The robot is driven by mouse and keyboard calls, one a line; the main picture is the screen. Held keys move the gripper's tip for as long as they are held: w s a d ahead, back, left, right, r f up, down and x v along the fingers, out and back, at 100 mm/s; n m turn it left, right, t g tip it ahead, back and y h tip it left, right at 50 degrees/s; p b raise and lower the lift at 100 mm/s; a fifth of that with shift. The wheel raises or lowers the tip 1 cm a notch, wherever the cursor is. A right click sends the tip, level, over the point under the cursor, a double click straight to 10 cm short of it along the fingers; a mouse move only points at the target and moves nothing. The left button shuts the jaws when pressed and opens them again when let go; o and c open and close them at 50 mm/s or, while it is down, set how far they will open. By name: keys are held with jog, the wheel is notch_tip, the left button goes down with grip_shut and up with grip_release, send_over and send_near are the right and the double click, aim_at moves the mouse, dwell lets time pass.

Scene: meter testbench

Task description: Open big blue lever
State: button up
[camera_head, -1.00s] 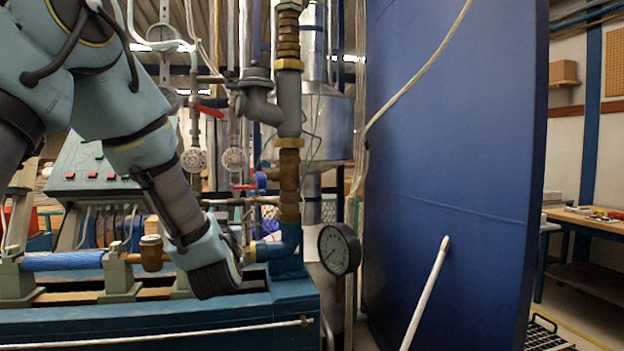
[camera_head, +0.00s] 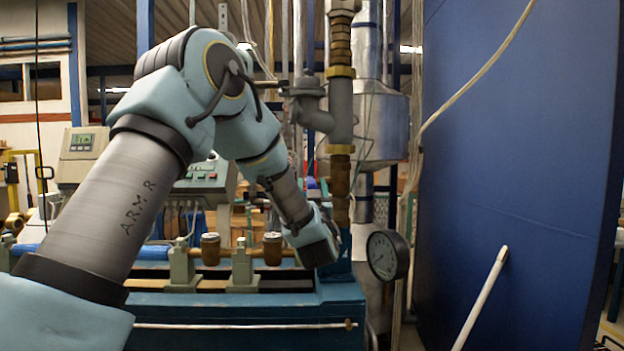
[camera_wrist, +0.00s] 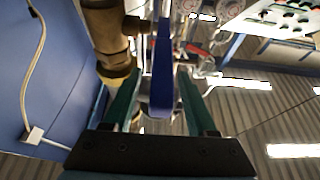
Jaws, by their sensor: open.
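The blue lever (camera_wrist: 162,65) stands out as a long narrow blue bar in the wrist view, seen nearly edge-on. My gripper (camera_wrist: 159,78) has its two green fingers apart, one on each side of the lever. The lever's near end lies between the fingers, and I cannot tell whether either finger touches it. A brass pipe fitting (camera_wrist: 110,45) is close beside the left finger. In the head view my wrist hides the gripper, beside the vertical brass pipe (camera_head: 340,180). A small blue patch shows behind the arm there, too hidden to identify.
A round pressure gauge (camera_head: 387,256) stands right of the pipe. A tall blue panel (camera_head: 520,170) fills the right side, with a white rod (camera_head: 480,297) by it. The teal bench (camera_head: 250,312) carries pipe clamps. A control box (camera_head: 205,180) is behind my arm.

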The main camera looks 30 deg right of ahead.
jog(key=shift+w+d+r, duration=0.1)
jog(key=shift+w, duration=0.25)
jog(key=shift+c, duration=0.3)
grip_shut()
dwell(1.0)
